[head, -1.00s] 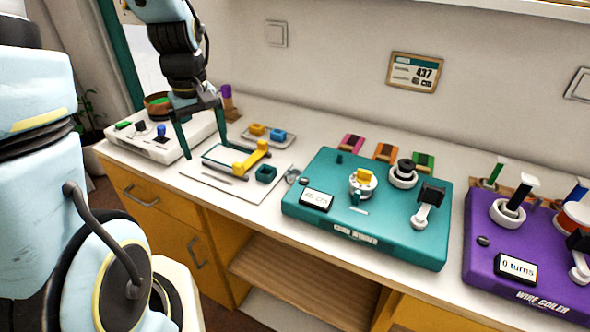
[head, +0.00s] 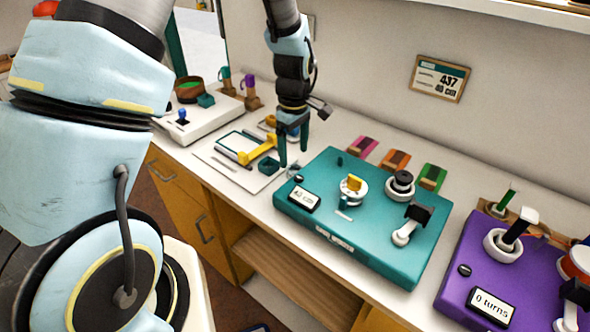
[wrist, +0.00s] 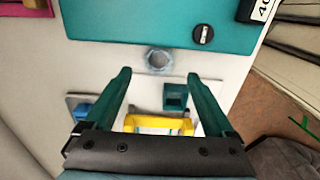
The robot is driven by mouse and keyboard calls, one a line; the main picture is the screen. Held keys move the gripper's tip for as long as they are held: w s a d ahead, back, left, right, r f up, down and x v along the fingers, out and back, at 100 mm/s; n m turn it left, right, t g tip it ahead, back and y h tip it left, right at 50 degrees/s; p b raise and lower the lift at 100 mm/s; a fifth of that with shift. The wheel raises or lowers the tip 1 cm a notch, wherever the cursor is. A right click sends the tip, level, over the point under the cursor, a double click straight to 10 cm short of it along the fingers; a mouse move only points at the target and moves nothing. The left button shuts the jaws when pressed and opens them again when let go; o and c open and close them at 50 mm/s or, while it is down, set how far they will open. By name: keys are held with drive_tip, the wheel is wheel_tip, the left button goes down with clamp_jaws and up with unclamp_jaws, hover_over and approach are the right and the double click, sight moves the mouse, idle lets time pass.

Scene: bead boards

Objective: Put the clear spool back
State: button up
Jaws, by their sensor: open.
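The clear spool (wrist: 159,60) is a small see-through ring on the white worktop, just off the edge of the teal winder (wrist: 140,22). In the head view the clear spool (head: 293,170) is faint beside the left edge of the teal winder (head: 330,225), partly hidden by a finger. My gripper (wrist: 159,78) is open and empty, with dark teal fingers apart. The spool lies just beyond the fingertips, centred between them in the wrist view. In the head view my gripper (head: 293,155) points down above the worktop; its exact height I cannot tell.
A white mat with a yellow tool (head: 258,151) and a small teal square cup (head: 268,165) lies left of the spool. Pink, orange and green blocks (head: 396,159) stand behind the winder. A purple coiler (head: 470,270) stands at the right.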

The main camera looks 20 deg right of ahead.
sight(295, 164)
drive_tip(key=shift+d+f+p, duration=0.15)
drive_tip(key=shift+f+p, duration=1.05)
drive_tip(key=shift+f, duration=1.45)
drive_tip(key=shift+c, duration=0.4)
drive_tip(key=c, duration=1.3)
drive_tip(key=shift+r, duration=0.2)
